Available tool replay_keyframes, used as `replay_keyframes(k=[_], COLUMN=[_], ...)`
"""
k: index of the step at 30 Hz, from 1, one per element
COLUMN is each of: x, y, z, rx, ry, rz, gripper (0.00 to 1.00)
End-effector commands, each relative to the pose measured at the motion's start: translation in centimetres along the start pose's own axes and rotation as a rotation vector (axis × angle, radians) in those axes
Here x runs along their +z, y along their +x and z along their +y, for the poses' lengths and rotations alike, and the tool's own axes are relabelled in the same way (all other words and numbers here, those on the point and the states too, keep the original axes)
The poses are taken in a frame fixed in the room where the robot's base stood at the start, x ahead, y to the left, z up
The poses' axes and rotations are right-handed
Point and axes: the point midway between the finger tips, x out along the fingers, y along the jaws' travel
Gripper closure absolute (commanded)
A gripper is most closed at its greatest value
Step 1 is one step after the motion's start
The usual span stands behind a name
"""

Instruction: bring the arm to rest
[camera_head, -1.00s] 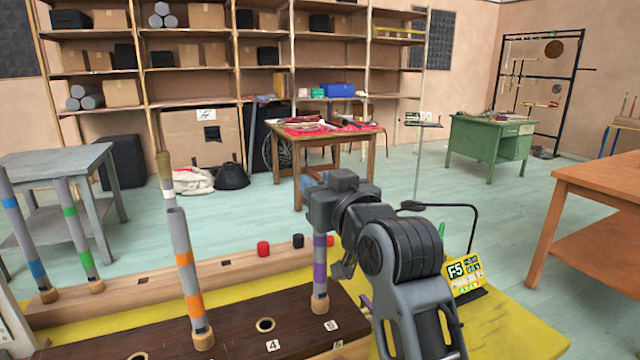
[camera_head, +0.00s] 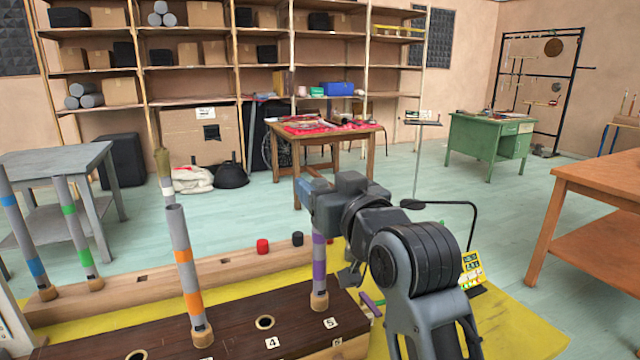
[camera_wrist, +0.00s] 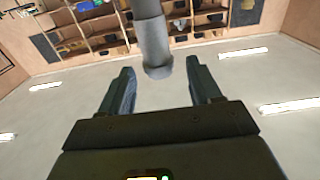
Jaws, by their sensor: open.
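My arm (camera_head: 415,255) reaches up from the lower right in the head view. My gripper (camera_head: 318,205) is above the dark board, in front of the upper part of the purple-banded tube (camera_head: 319,270); its fingertips are hard to make out there. In the wrist view my gripper (camera_wrist: 160,68) is open, with its two fingers well apart. The end of a grey tube (camera_wrist: 152,35) shows between and beyond the fingertips, apart from both. That view looks upside down.
The dark board (camera_head: 245,340) with numbered holes lies on a yellow mat (camera_head: 520,325). An orange-banded tube (camera_head: 186,270) stands in it to the left. An orange table (camera_head: 600,190) stands further right.

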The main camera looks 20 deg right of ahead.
Motion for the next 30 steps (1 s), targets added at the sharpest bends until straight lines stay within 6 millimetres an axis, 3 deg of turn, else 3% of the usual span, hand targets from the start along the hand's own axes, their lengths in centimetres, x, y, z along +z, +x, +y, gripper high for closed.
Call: replay_keyframes(k=[9,19,23,30], x=[0.1,0.8,3.6,10.9], y=[-4.7,-5.8,-7.2,-12.8], z=[0.1,0.1,0.7,1.9], rx=[0.001,0.001,0.005,0.000], ry=[-0.002,-0.008,-0.039,-0.108], rz=[0.000,-0.006,-0.021,-0.061], gripper=[0.37,0.37,0.37,0.37])
